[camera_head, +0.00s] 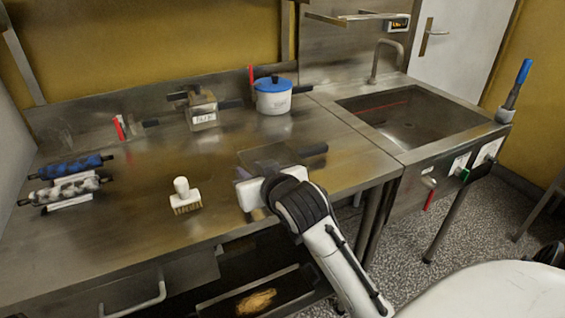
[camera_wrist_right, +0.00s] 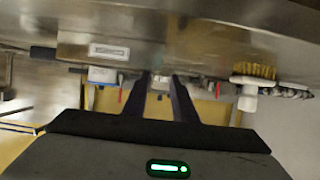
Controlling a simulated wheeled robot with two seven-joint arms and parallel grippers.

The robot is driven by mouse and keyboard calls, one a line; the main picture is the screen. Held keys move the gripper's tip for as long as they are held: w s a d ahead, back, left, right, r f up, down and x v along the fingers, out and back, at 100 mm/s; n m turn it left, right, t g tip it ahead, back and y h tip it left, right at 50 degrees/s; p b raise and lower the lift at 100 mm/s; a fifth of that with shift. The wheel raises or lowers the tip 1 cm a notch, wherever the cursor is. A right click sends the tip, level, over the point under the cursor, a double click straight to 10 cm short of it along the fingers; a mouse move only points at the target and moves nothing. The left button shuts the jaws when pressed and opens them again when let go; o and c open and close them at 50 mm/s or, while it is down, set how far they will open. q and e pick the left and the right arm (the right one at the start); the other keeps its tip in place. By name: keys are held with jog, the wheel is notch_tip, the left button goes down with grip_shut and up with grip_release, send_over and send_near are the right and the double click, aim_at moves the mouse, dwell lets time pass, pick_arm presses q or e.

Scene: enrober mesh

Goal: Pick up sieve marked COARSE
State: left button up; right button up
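A metal box-shaped sieve (camera_head: 272,157) with a dark handle (camera_head: 313,149) stands near the table's front edge, partly hidden behind my right gripper in the head view. In the right wrist view, which looks upside down, a metal box (camera_wrist_right: 110,48) with a pale label and a dark handle shows left of the fingers; its lettering is unreadable. A second labelled metal box (camera_head: 204,113) with dark handles stands at the back; its lettering is too small to read. My right gripper (camera_wrist_right: 164,82) is open, its fingers apart and empty. My left gripper is not in view.
A white brush (camera_head: 183,195) stands left of my right gripper. A white pot (camera_head: 272,98) with a blue lid is at the back. Rollers (camera_head: 66,178) lie at the far left. A sink (camera_head: 400,112) is at the right. The table's middle is clear.

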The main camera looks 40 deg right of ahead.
aim_at(248, 170)
jog(key=x, duration=0.5)
jog(key=shift+s+d+f, duration=0.15)
jog(key=shift+s, duration=0.05)
grip_shut()
